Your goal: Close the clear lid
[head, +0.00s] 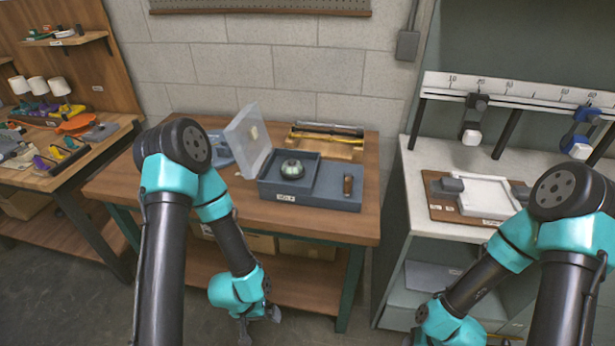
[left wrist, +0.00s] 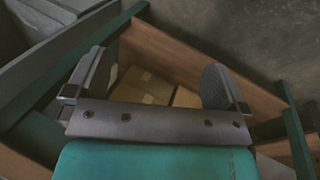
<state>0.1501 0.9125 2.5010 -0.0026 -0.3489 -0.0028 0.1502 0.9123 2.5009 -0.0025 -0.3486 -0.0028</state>
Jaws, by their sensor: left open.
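The clear lid (head: 247,139) stands raised and tilted at the left side of the dark grey-blue box (head: 284,197) on the wooden bench. A round greenish part (head: 292,169) sits in the box, and a small brown cylinder (head: 348,185) stands in its right section. My left gripper (head: 259,330) hangs low in front of the bench, below its top and well away from the lid. In the left wrist view its two fingers (left wrist: 158,90) are spread with nothing between them. My right gripper (head: 455,345) is at the bottom edge, mostly cut off.
The wooden bench top (head: 225,205) has free room in front of the box. A tan tray with rods (head: 326,140) lies behind the box. Cardboard boxes (left wrist: 145,85) sit on the lower shelf. A white-topped bench (head: 440,155) with a white tray (head: 487,196) stands at the right.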

